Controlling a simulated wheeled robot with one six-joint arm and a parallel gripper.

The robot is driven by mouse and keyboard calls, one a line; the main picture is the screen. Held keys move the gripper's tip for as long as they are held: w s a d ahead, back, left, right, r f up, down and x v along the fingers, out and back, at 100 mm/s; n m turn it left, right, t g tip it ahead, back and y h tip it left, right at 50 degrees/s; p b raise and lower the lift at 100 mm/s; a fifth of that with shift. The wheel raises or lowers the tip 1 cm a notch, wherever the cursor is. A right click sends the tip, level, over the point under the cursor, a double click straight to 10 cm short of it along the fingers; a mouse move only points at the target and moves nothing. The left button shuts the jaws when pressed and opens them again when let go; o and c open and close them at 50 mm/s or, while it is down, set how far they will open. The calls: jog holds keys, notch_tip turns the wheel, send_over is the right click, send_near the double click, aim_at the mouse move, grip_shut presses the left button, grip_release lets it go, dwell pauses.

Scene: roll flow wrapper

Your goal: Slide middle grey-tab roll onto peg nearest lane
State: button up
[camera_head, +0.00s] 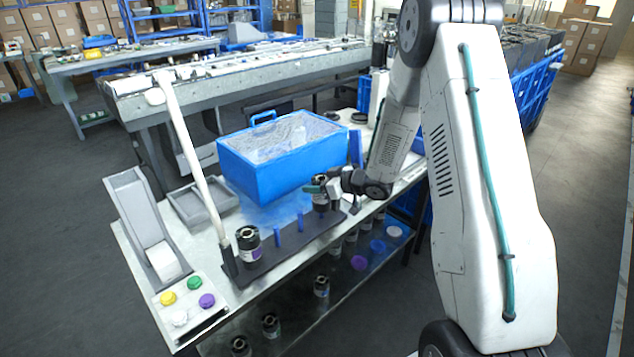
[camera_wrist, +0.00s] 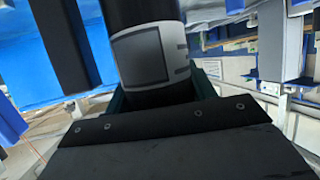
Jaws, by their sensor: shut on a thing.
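My gripper (camera_head: 328,187) is shut on a dark roll (camera_head: 320,205) above the right end of the dark peg base (camera_head: 262,268). In the wrist view the roll (camera_wrist: 150,55) stands between the jaws, with a grey label facing the camera. I cannot tell whether its lower end touches the base or a peg. Two bare blue pegs (camera_head: 277,236) and (camera_head: 300,222) stand in the middle of the base. Another dark roll (camera_head: 248,245) with a purplish label stands at the left end, beside the white post. The grey chute (camera_head: 143,222) lies further left.
A blue box (camera_head: 275,158) with a clear top stands behind the base. A grey tray (camera_head: 200,203) and a panel of coloured buttons (camera_head: 194,283) are at the left. Several dark rolls and coloured discs (camera_head: 358,263) are on the lower shelf.

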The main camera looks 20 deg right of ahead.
jog(key=shift+f, duration=0.7)
jog(key=o, duration=1.3)
jog(key=shift+d, duration=0.1)
jog(key=shift+d, duration=0.1)
jog(key=v, duration=0.7)
jog(key=shift+s+r, duration=0.2)
jog(key=shift+s, duration=0.1)
